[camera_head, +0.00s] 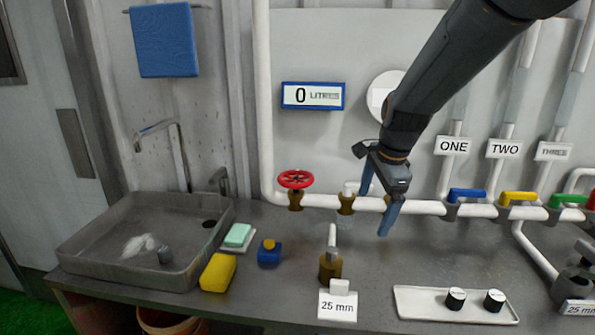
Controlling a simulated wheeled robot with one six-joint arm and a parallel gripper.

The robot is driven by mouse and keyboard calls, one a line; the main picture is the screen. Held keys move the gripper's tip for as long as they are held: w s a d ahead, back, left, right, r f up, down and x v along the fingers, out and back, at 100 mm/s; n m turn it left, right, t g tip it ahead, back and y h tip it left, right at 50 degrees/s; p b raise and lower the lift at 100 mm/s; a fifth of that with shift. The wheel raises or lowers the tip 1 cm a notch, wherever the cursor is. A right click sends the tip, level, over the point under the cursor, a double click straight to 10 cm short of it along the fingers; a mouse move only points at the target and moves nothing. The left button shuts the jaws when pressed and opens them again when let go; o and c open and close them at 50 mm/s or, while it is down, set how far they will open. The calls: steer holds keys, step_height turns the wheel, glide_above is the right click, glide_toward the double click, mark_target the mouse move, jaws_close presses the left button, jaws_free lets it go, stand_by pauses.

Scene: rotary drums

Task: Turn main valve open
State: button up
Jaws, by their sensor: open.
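The main valve appears to be the red round handwheel (295,180) on a brass body, on the white pipe at the middle left. Whether it is open or closed cannot be told. My gripper (377,208) hangs from my dark arm, to the right of the red wheel and in front of the white pipe. Its two blue fingers are spread apart with nothing between them. It is apart from the red wheel. A brass fitting (346,202) on the pipe lies between the wheel and my gripper.
A display (312,96) reads 0 litres. Blue (466,195), yellow (518,198) and green (567,201) levers sit on the pipe at right. A brass spout (330,268) stands in front. A sink (90,240), yellow sponge (217,272) and white tray (420,302) share the counter.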

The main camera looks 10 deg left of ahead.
steer(key=w+a+r+m+y, duration=0.1)
steer(key=w+a+r+m, duration=0.3)
steer(key=w+a+m, duration=0.55)
steer(key=m+p, duration=0.1)
steer(key=m, duration=0.2)
glide_toward(296, 176)
steer(key=shift+s+d+f+t+y, duration=0.3)
steer(key=shift+s+d+y, duration=0.05)
steer(key=shift+d+y, duration=0.1)
steer(key=shift+w+a+f, duration=0.1)
steer(key=shift+a+f, duration=0.05)
steer(key=shift+f, duration=0.05)
steer(key=p+x, duration=0.2)
steer(key=x, duration=0.5)
steer(key=shift+f, duration=0.1)
steer(key=shift+c, duration=0.4)
steer(key=c, duration=0.8)
